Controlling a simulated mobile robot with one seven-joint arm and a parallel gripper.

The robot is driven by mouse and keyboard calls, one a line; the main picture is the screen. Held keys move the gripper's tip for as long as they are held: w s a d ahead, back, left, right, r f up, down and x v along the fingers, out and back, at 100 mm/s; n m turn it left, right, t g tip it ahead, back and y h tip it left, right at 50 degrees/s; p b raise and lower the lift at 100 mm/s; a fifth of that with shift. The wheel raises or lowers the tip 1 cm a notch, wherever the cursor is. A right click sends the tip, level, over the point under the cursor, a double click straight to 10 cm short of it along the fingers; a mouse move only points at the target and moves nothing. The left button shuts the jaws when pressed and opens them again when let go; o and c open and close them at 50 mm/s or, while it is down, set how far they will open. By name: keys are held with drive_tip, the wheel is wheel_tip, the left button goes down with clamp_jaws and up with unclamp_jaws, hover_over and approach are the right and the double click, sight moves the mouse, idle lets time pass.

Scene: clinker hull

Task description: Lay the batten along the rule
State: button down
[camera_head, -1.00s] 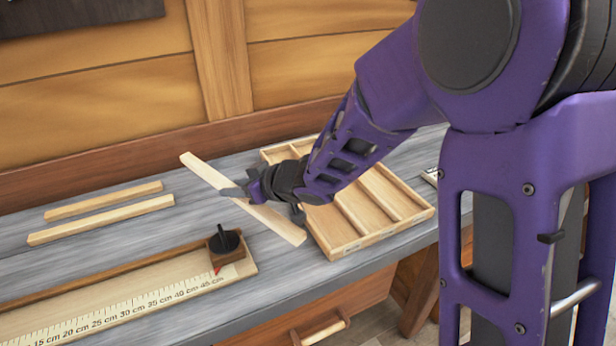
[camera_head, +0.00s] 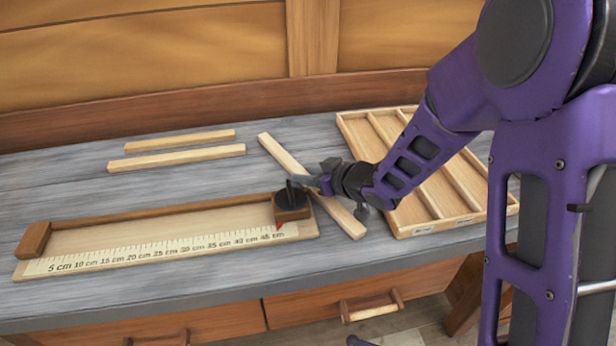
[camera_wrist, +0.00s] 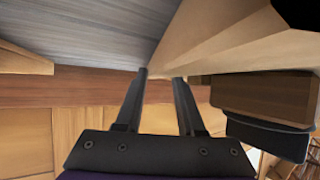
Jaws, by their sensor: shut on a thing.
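The pale batten (camera_head: 346,217) is in my gripper (camera_head: 315,181), which is shut on it near its middle. In the head view the batten lies slantwise, from the back left to the front right, between the rule and the divided tray. Whether it touches the bench is unclear. The rule (camera_head: 160,252) lies to its left, with centimetre marks along its front and a brown fence behind. A brown block with a black knob (camera_head: 291,201) and a red pointer sits near its 45 cm end, close to my fingertips. In the wrist view pale wood reaches my fingers (camera_wrist: 160,76).
Two pale strips (camera_head: 180,140) (camera_head: 177,157) lie behind the rule. The divided wooden tray (camera_head: 440,226) stands at the right, close beside the batten. A brown end block (camera_head: 34,240) closes the rule's left end. Bare bench shows at the back left.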

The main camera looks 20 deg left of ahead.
drive_tip(key=c, duration=0.8)
unclamp_jaws()
